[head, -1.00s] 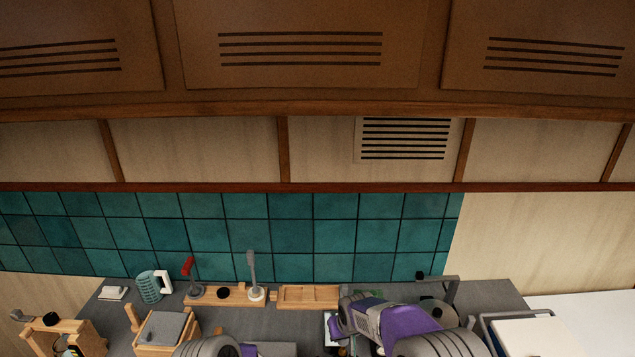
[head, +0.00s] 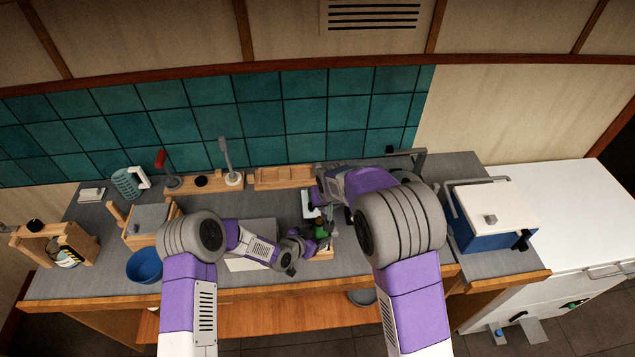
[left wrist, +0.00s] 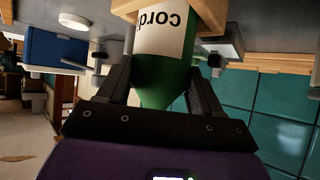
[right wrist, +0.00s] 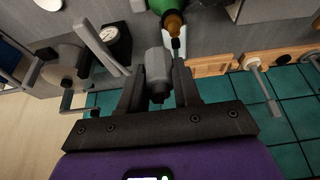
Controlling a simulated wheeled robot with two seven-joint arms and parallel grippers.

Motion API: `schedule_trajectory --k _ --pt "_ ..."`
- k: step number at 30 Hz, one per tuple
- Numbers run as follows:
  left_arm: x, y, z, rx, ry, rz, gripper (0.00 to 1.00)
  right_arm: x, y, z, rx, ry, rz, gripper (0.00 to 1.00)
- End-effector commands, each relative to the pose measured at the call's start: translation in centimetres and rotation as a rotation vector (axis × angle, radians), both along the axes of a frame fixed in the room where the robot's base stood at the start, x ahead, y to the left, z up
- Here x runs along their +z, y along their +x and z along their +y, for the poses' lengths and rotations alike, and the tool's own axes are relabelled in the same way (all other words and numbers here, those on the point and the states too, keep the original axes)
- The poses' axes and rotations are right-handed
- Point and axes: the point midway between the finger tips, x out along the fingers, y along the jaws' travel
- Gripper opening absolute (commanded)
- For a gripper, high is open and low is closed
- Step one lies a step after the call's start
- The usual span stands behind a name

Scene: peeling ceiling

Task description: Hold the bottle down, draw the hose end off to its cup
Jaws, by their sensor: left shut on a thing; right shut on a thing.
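A green bottle (head: 320,232) stands on the counter in the middle of the head view, partly hidden by my arms. In the left wrist view its green body (left wrist: 170,70) with a white label lies between the fingers of my left gripper (head: 301,246), which is shut on it. In the right wrist view my right gripper (right wrist: 158,72) is shut on a grey faceted piece (right wrist: 156,62), seemingly the hose end. The bottle's brown neck (right wrist: 173,22) shows just beyond it. My right arm hides the right fingertips in the head view. I cannot tell which vessel is the cup.
A blue bowl (head: 144,266) sits at the left front of the counter. A wooden tray (head: 284,178) lies at the back. A blue box with a white lid (head: 492,212) stands at the right.

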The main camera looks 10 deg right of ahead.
Motion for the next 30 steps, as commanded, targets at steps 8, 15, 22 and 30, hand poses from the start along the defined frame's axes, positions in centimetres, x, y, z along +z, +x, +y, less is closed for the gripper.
schedule_trajectory --k 8,15,22,30 --pt "-0.7 -0.5 0.2 -0.003 0.010 0.018 0.11 -5.6 -0.3 -8.6 -0.557 -0.010 -0.001 0.00" --pt "-0.8 -0.5 0.2 -0.003 0.010 0.018 0.11 -7.9 -1.3 -13.4 -0.824 -0.006 0.000 0.00" --pt "-0.8 -0.5 0.2 -0.003 0.010 0.018 0.11 -10.2 -2.0 -17.6 -0.893 0.006 0.002 0.00" --pt "-0.8 -0.5 0.2 -0.003 0.010 0.018 0.11 -12.4 -1.9 -20.1 -0.712 0.006 0.002 0.00"
